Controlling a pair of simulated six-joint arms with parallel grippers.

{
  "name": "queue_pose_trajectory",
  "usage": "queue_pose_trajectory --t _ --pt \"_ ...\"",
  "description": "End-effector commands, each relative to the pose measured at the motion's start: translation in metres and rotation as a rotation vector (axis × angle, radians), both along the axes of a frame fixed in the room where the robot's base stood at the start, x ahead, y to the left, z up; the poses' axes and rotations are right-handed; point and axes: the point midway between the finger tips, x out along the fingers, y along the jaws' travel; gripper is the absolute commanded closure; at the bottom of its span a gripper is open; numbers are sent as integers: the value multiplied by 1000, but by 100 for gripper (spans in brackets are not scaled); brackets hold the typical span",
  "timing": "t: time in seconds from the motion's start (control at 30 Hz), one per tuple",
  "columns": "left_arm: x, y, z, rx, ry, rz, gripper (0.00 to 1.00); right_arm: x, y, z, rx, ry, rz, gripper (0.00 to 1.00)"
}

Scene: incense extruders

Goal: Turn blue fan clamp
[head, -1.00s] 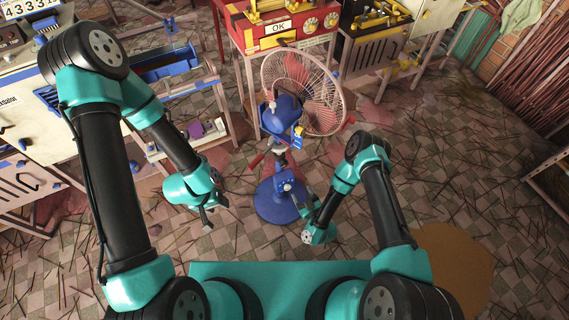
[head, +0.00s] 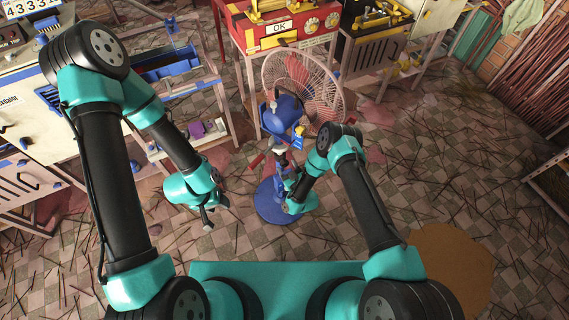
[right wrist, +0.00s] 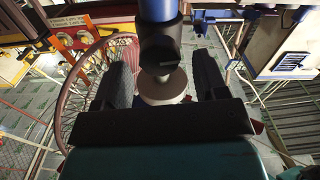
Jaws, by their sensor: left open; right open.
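The fan has a pink wire cage (head: 318,90), a blue motor housing (head: 282,113), a blue pole and a round blue base (head: 275,212) on the floor. In the right wrist view, a blue column (right wrist: 157,10) runs into a dark collar (right wrist: 160,45) with a pale round knob (right wrist: 163,87) in front. My right gripper (head: 289,184) is at the lower pole; it also shows in the right wrist view (right wrist: 165,75). Its open fingers stand on either side of the knob; contact cannot be told. My left gripper (head: 211,208) is open and empty, left of the base.
A red machine marked OK (head: 280,30) stands behind the fan. A blue-framed machine (head: 180,70) stands at the left, with a purple item (head: 196,130) on its lower shelf. Incense sticks litter the tiled floor (head: 450,180).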

Motion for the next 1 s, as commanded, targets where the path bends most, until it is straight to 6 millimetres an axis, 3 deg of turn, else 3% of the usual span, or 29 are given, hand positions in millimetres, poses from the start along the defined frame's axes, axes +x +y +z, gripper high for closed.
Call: queue_pose_trajectory --t 0.2,0.57,1.0 --pt "0 0 0 0 0 0 49 21 10 0 0 -1 0 34" --pt "0 0 0 0 0 0 49 25 12 0 0 1 1 34" --pt "0 0 0 0 0 0 49 25 12 0 0 0 1 76"
